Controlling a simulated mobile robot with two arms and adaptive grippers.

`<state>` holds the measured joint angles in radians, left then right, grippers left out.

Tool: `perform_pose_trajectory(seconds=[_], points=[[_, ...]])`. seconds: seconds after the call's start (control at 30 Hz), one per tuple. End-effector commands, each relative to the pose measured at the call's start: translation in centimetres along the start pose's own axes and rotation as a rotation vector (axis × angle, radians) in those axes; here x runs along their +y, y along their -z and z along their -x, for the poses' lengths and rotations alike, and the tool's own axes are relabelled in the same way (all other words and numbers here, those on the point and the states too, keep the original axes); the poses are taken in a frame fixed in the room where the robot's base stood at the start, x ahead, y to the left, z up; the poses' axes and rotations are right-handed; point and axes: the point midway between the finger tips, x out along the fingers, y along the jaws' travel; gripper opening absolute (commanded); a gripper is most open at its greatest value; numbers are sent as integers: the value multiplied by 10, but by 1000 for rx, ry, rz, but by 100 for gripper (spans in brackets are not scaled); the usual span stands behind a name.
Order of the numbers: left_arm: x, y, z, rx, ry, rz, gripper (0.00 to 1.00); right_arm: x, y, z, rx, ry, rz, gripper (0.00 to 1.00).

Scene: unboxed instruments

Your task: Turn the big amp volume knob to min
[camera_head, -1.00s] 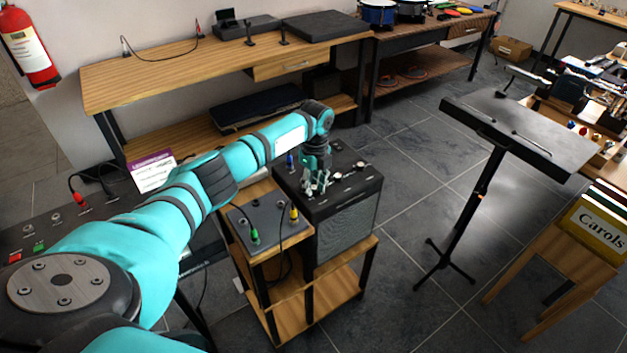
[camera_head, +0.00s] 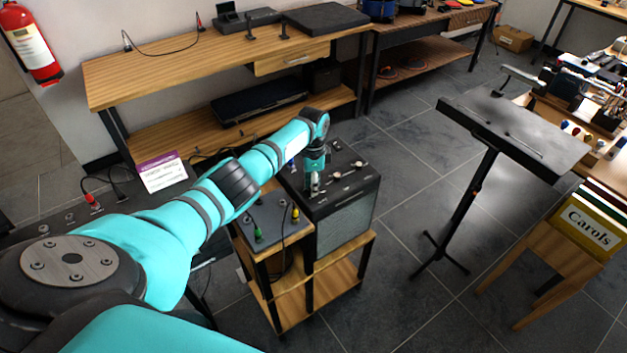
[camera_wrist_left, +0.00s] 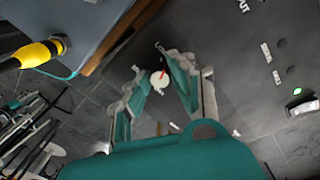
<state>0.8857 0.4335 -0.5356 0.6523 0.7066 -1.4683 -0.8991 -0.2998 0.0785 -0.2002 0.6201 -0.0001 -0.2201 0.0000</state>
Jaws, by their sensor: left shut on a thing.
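The big amp (camera_head: 343,232) is a black box with a grey front grille, standing on a small wooden stand. Its dark top panel bears several knobs and a green light. My left gripper (camera_head: 314,190) points down at the near left part of that panel. In the left wrist view, a pale round knob with a red pointer line (camera_wrist_left: 160,79) sits between the fingertips of my left gripper (camera_wrist_left: 157,66), which is shut on it. The fingers hide parts of its rim. My right gripper is not in view.
A grey pedal board (camera_head: 275,216) with green and yellow plugs stands left of the amp; a yellow plug (camera_wrist_left: 40,53) shows in the left wrist view. A black music stand (camera_head: 515,130) stands to the right. Open floor lies between it and the amp.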

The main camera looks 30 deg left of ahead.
Motion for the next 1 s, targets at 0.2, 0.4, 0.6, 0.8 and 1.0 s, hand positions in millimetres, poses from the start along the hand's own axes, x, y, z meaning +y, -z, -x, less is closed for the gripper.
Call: perform_pose_trajectory(seconds=[0.2,0.4,0.6,0.8,1.0], points=[[-1,0,4,11,3,208,0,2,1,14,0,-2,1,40],[-1,0,4,19,4,397,0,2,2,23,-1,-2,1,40],[-1,0,4,28,4,586,0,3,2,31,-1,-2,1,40],[-1,0,4,36,4,776,0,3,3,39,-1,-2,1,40],[-1,0,4,43,4,966,0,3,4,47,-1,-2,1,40]])
